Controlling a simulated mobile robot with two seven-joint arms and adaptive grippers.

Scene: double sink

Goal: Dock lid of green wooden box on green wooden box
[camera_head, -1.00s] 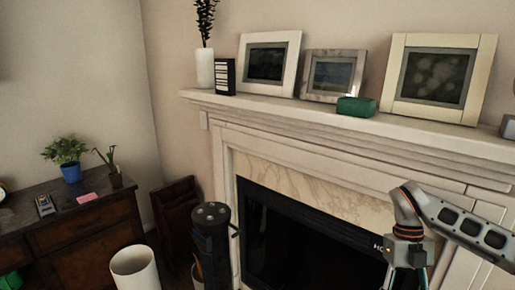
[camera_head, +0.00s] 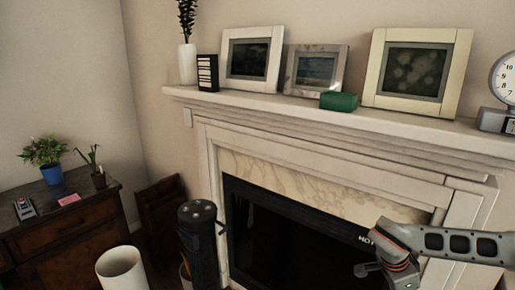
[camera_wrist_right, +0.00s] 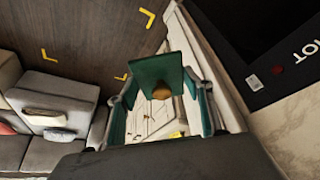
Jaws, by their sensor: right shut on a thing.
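The green wooden box (camera_head: 338,101) sits on the mantel shelf, in front of and between two picture frames. A green square lid with a round wooden knob (camera_wrist_right: 161,91) shows in the right wrist view. My right gripper (camera_wrist_right: 160,80) is shut on the lid, with a finger at either side of it. In the head view my right arm comes in at the lower right, below the shelf and in front of the fireplace. The lid cannot be made out there. My left gripper is not in view.
The mantel shelf (camera_head: 270,103) also bears a cream picture frame (camera_head: 453,75) right of the box, a marbled frame (camera_head: 292,72) behind its left, and a clock (camera_head: 497,121) at the far right. Bare shelf edge lies in front of the box.

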